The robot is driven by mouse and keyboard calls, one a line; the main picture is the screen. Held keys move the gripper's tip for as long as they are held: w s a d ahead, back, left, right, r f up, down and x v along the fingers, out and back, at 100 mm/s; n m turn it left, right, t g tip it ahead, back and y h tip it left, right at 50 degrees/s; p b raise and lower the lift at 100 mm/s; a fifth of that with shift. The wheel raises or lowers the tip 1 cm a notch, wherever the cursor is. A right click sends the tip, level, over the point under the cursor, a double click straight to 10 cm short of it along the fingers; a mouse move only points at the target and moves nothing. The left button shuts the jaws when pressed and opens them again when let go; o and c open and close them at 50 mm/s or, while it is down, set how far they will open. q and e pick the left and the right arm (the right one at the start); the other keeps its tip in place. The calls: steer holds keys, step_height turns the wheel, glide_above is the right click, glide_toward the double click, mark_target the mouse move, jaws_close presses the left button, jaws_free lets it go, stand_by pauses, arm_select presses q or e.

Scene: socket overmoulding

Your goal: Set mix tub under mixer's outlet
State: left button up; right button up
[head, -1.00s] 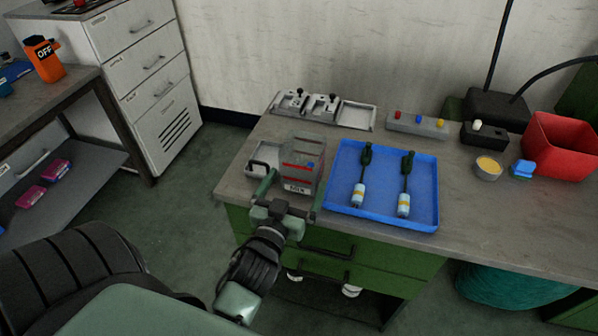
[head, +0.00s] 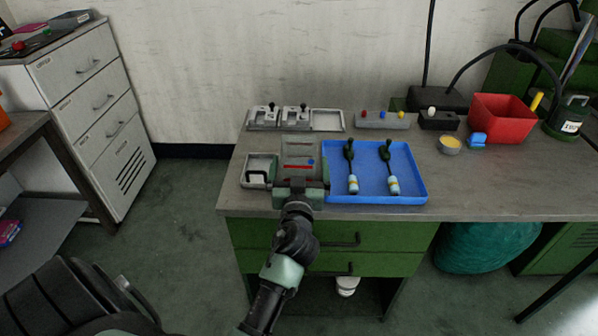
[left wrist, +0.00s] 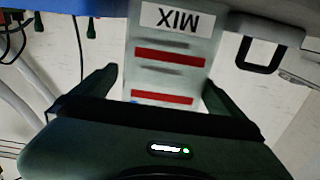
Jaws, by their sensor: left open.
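The mix tub (head: 299,150) is a pale, see-through box with red bands. It stands on the workbench, left of the blue tray. In the left wrist view the tub (left wrist: 170,52) shows upside down with its MIX label. My left gripper (head: 299,186) is at the tub's front side and hides its lower part in the head view. In the left wrist view the open fingers of my left gripper (left wrist: 162,92) lie on either side of the tub, with gaps visible. I cannot make out a mixer outlet for certain. My right gripper is not in view.
A small grey tray with a black loop handle (head: 257,177) stands close left of the tub. The blue tray (head: 409,165) holds two dark-handled tools close right. Grey fixtures (head: 328,120) and a button box (head: 383,120) stand behind. Bare bench (head: 500,190) lies farther right.

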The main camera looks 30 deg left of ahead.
mark_target(299, 148)
arm_select(q)
steer(key=x, duration=0.6)
steer(key=shift+w+a+f+p, duration=0.1)
steer(key=shift+a+f+p, duration=0.15)
steer(key=shift+f+p, duration=0.1)
steer(key=shift+r, duration=0.1)
steer(key=c, duration=1.4)
